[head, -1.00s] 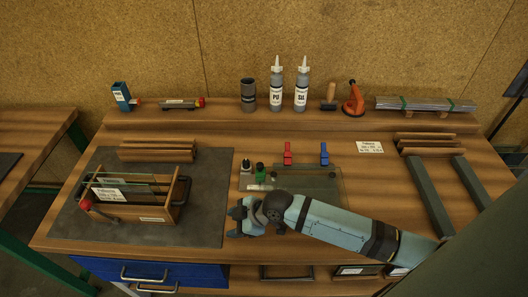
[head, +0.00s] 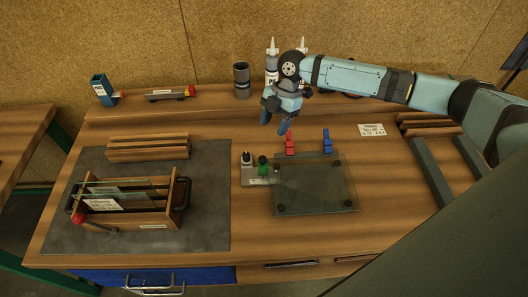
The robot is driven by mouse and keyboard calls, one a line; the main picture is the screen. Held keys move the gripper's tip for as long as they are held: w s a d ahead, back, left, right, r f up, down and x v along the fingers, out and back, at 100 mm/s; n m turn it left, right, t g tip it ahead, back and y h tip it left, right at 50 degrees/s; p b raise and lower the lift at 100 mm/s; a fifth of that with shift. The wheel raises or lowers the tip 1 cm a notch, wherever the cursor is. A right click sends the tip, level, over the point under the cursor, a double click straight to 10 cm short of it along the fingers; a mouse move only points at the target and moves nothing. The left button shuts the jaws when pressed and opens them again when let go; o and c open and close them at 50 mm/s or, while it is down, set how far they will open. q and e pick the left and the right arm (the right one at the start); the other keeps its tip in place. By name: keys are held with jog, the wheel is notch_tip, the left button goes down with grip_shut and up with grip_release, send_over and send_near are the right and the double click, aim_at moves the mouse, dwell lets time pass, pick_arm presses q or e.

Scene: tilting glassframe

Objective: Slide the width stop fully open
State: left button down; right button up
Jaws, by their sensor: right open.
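A wooden rack (head: 160,217) holding glass panes stands on the dark mat at the left. A red knob (head: 78,218) on a dark rod sits at its front left corner. I cannot tell for certain which part is the width stop. My right gripper (head: 275,124) reaches in from the right and points down, open and empty. It appears above the back of the bench, just behind the red clamp (head: 290,143), and hides part of the bottles. My left gripper is not in view.
Wooden strips (head: 147,147) lie behind the rack. The back ledge holds a dark cup (head: 241,80).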

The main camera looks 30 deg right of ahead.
aim_at(263, 158)
jog(key=p+x, duration=0.2)
jog(key=x, duration=0.9)
jog(key=shift+a+f, duration=0.15)
jog(key=shift+f, duration=0.05)
jog(key=shift+c, duration=0.5)
